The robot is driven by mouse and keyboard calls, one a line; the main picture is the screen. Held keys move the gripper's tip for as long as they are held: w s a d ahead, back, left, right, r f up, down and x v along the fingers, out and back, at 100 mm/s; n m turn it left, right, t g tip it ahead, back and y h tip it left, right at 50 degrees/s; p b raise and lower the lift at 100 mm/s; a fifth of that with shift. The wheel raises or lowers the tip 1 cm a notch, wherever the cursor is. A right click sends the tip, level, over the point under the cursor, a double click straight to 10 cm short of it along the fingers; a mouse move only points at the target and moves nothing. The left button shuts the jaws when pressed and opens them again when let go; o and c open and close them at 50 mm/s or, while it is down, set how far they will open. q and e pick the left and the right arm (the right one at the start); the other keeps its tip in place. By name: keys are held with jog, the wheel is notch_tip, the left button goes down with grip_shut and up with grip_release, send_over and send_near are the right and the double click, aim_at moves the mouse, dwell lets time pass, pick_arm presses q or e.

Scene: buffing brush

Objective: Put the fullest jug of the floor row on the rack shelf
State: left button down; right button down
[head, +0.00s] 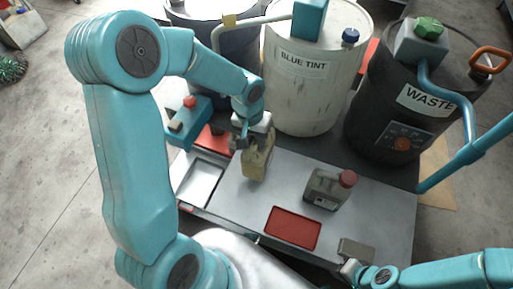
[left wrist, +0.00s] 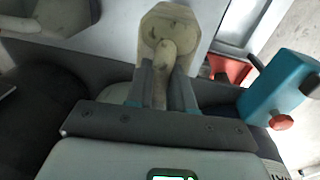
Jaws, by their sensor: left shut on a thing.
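I cannot make out a floor row or rack shelf.
The grey bench (head: 375,215) carries a red tray (head: 292,228) and a pale tray (head: 200,183). Behind stand a white BLUE TINT drum (head: 310,95) and a dark WASTE drum (head: 375,110). A teal device (head: 183,125) with a red knob is left of the held jug.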

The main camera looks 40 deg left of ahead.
pick_arm(q)
jog(key=shift+f+b, duration=0.45)
jog(key=shift+f, duration=2)
jog(key=shift+f, duration=0.1)
jog(key=c, duration=1)
grip_release()
